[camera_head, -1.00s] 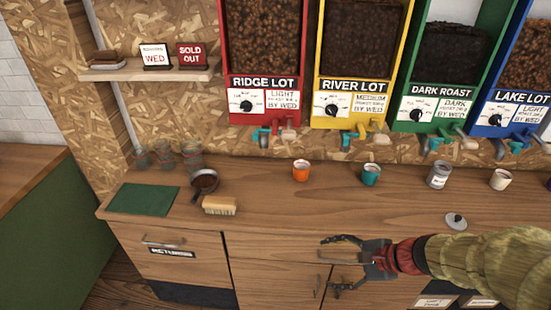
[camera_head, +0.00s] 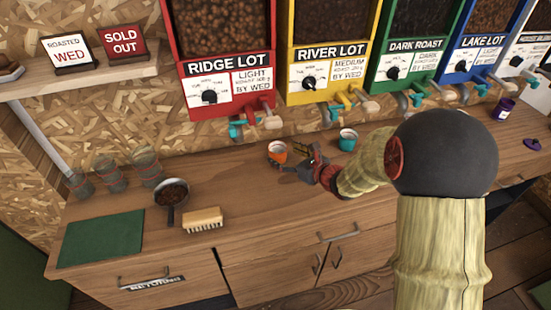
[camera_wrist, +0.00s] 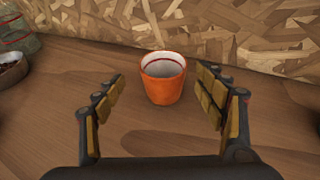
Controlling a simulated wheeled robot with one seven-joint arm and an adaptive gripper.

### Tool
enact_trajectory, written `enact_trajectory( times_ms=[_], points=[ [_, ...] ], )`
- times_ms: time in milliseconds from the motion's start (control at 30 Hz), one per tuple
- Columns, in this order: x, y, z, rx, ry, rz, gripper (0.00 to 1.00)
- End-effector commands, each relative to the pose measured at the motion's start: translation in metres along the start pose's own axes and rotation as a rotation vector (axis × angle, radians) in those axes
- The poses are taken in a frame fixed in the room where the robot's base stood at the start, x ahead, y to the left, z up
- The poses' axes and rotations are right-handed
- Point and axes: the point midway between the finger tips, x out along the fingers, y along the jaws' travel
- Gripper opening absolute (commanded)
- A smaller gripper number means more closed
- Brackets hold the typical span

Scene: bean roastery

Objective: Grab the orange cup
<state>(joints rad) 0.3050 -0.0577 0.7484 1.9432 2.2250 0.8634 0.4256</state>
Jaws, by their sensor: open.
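The orange cup (camera_head: 277,152) stands upright on the wooden counter, below the red RIDGE LOT dispenser. In the wrist view the cup (camera_wrist: 163,80) shows its pale inside with a dark red line and looks empty. My gripper (camera_head: 297,160) is at the cup, and its fingers partly cover it in the head view. In the wrist view my gripper (camera_wrist: 160,98) is open, one finger on each side of the cup's near part, with gaps to both sides. The cup stands at or just beyond the fingertips.
A teal cup (camera_head: 347,139) stands right of my gripper. A pan of beans (camera_head: 171,192), a brush (camera_head: 203,219), a green mat (camera_head: 101,239) and several glasses (camera_head: 146,167) are at the left. Dispenser spouts (camera_head: 236,130) hang above the counter's back.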

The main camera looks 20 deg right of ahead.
Motion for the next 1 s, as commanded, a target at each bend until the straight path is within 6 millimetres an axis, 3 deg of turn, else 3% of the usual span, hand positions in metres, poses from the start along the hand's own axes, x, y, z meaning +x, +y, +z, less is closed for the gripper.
enact_trajectory(
  times_ms=[467,700,1000],
  points=[
    [0.053,-0.004,-0.004,-0.002,0.0,0.002,0.71],
    [0.054,-0.004,-0.002,-0.002,0.0,0.0,0.71],
    [0.054,-0.004,-0.002,-0.002,0.0,0.0,0.54]
  ],
)
